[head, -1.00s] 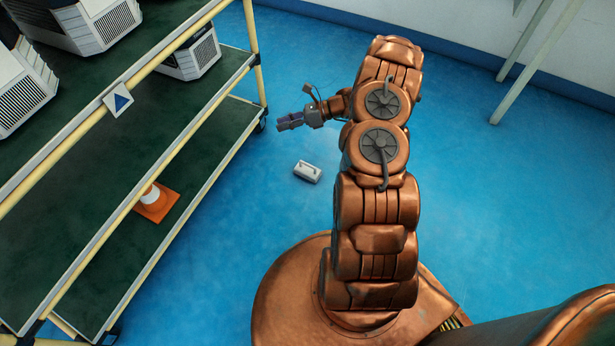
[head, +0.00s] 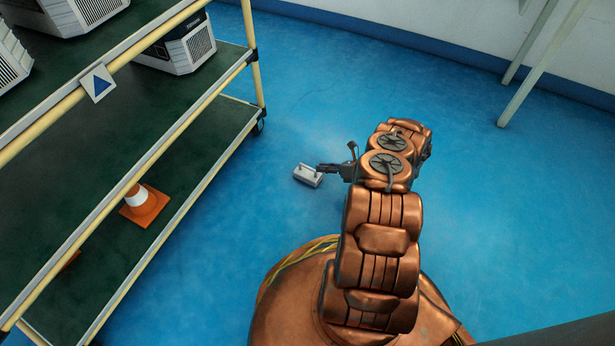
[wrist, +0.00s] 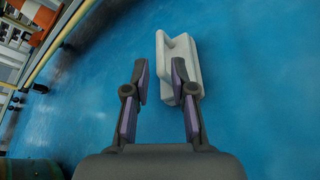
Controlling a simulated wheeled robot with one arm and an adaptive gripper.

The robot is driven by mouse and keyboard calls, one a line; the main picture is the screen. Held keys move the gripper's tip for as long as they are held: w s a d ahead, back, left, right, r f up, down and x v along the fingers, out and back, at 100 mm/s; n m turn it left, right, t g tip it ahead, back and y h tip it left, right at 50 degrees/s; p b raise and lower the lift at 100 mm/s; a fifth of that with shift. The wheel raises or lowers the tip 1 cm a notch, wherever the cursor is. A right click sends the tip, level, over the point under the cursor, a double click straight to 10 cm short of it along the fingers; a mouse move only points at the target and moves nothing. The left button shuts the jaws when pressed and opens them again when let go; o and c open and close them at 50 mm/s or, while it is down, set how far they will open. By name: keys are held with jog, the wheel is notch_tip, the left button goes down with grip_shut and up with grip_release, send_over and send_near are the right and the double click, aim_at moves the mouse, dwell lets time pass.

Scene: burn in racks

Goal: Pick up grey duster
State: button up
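The grey duster (head: 307,176) is a small light-grey block with a raised handle, lying on the blue floor between the rack and my arm. In the wrist view the duster (wrist: 187,62) is ahead of my gripper (wrist: 159,82), mostly toward the right finger. The right fingertip overlaps the duster's near left side in the picture; I cannot tell whether they touch. The fingers are apart with bare floor between them, so the gripper is open and empty. In the head view my gripper (head: 322,168) is at the duster's upper right side.
A rack (head: 245,103) with yellow posts and dark green shelves stands at the left. It carries white machines (head: 185,48) on top and an orange-and-white cone (head: 146,205) on the lower shelf. Pale legs (head: 535,65) stand near the back wall. The floor around the duster is clear.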

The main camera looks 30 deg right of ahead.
aim_at(309, 168)
jog(key=b+x, duration=0.1)
jog(key=x, duration=0.2)
jog(key=b+x, duration=0.1)
jog(key=x, duration=0.1)
jog(key=shift+a+f+b, duration=0.3)
jog(key=shift+f+b, duration=0.1)
jog(key=shift+f, duration=0.1)
jog(key=shift+w+a, duration=0.2)
jog(key=shift+w, duration=0.1)
grip_shut()
